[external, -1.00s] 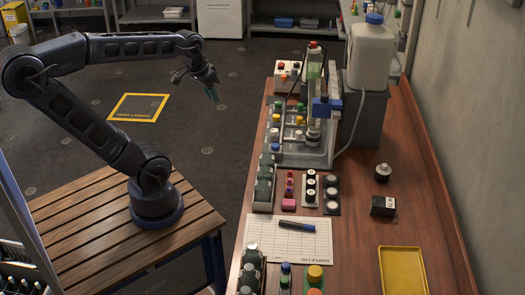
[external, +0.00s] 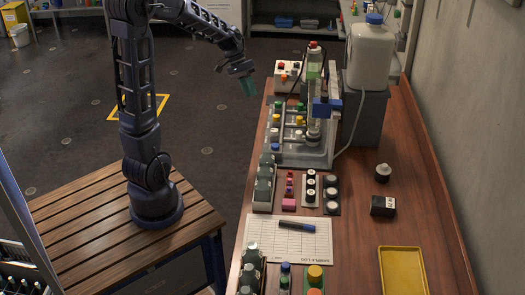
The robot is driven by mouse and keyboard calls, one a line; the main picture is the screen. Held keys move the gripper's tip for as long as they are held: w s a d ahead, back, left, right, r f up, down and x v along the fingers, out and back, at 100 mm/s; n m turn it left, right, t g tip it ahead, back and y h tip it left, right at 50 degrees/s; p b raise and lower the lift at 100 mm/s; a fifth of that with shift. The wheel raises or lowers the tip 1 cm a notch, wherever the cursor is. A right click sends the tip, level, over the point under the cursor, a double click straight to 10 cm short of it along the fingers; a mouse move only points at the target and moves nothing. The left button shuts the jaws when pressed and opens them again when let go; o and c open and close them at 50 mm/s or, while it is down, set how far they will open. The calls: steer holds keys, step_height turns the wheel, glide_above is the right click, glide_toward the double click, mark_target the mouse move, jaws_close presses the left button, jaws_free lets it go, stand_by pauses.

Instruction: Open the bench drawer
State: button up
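The wooden bench (external: 353,245) runs along the right side of the external view, seen from above. Its drawer is not visible; the bench's front face on the left is turned out of sight. My gripper (external: 248,87) hangs from my raised arm, pointing down, and appears just left of the bench's far front edge. Its fingers are teal and small; I cannot tell whether they are open or shut. I see nothing clearly held.
A rack with bottles and a clear-sided apparatus (external: 305,145) stands on the bench near my gripper. A large white jug (external: 369,52) is behind it. A sample sheet (external: 268,241) with a pen and a yellow tray (external: 403,271) lie nearer.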

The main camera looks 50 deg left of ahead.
steer(key=w+a+f+n+t+h, duration=0.3)
steer(key=w+a+f+h, duration=0.2)
steer(key=w+a+f, duration=1.15)
steer(key=a+f+n+t, duration=0.2)
steer(key=a+f+t, duration=0.2)
steer(key=a+f, duration=0.55)
steer(key=a+f+n+t, duration=0.3)
steer(key=a+f, duration=0.2)
steer(key=f, duration=1)
steer(key=x, duration=1)
steer(key=shift+d+r, duration=0.25)
steer(key=shift+d, duration=0.05)
jaws_close()
